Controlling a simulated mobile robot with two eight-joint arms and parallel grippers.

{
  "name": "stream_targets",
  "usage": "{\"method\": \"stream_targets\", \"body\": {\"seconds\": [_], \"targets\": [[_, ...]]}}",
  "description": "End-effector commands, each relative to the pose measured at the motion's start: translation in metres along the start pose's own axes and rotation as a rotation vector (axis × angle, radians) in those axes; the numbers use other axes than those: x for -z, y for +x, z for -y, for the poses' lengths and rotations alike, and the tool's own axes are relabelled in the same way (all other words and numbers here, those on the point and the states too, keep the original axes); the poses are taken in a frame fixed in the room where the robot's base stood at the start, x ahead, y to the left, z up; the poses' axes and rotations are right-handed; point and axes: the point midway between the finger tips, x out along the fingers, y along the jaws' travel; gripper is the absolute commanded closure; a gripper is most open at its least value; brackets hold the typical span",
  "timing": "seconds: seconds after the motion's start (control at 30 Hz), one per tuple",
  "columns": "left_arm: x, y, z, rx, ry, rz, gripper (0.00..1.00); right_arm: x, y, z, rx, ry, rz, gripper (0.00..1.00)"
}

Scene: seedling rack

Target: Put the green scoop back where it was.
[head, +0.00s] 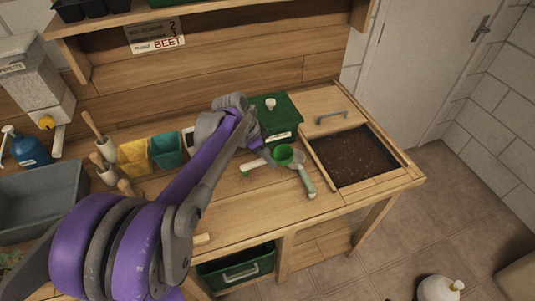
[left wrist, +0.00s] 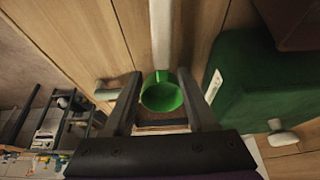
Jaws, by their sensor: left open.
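The green scoop (head: 284,154) lies on the bench with its round cup beside the soil bin; a pale stick with a green end (head: 250,168), seemingly its handle, points left. In the left wrist view the green cup (left wrist: 162,95) shows between the two fingers, with a white strip running up from it. My left gripper (head: 268,151) is open around or just above the cup; I cannot tell whether the fingers touch it. The fingertips are partly hidden in the head view. My right gripper is not in view.
A trowel with a pale green handle (head: 307,184) lies close by. A green lidded box (head: 284,113) stands just behind, and the soil bin (head: 352,158) is to the right. Yellow (head: 133,158) and teal (head: 167,150) pots stand left. The bench front is mostly clear.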

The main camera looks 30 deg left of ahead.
Motion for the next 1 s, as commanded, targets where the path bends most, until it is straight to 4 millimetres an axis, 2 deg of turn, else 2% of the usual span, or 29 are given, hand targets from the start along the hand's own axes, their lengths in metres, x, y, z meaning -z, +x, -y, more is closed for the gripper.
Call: {"method": "stream_targets", "body": {"seconds": [0.13, 0.27, 0.7, 0.83, 1.0], "targets": [[0.002, -0.003, 0.0, 0.0, 0.0, 0.0, 0.44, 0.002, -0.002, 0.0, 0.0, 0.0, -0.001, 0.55], [0.006, -0.018, 0.0, 0.002, -0.001, -0.001, 0.44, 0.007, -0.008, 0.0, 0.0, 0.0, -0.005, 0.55], [0.005, -0.109, 0.001, 0.002, -0.002, 0.0, 0.44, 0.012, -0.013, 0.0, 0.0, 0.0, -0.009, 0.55], [0.005, -0.124, 0.0, 0.0, 0.0, 0.0, 0.44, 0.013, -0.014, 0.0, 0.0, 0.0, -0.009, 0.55], [0.005, -0.131, 0.0, 0.0, -0.001, 0.0, 0.44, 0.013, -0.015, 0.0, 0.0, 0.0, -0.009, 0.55]]}}
